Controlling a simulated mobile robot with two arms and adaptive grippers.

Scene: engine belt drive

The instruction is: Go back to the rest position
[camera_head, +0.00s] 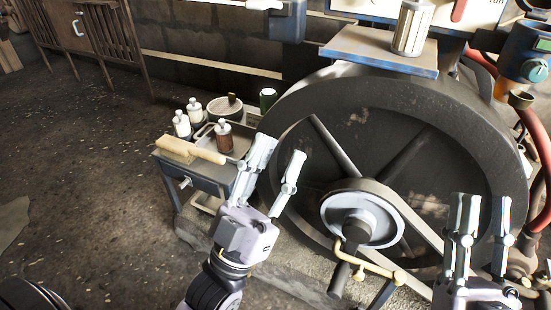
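My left gripper (276,172) is open, its fingers spread and pointing up, with nothing between them. It stands in front of the left rim of the large dark flywheel (283,117), just right of the small side table. My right gripper (482,218) is at the lower right, fingers pointing up and apart, with nothing between them. It overlaps the lower right of the flywheel in the picture. A small pulley (367,219) with a belt (417,228) around it sits between the two grippers. Below the pulley is a yellow crank with a dark handle (339,281).
A blue-edged shelf (378,50) with a canister (412,27) stands above the flywheel. A red hose (540,150) runs at the far right. The floor (80,190) at left is mostly clear.

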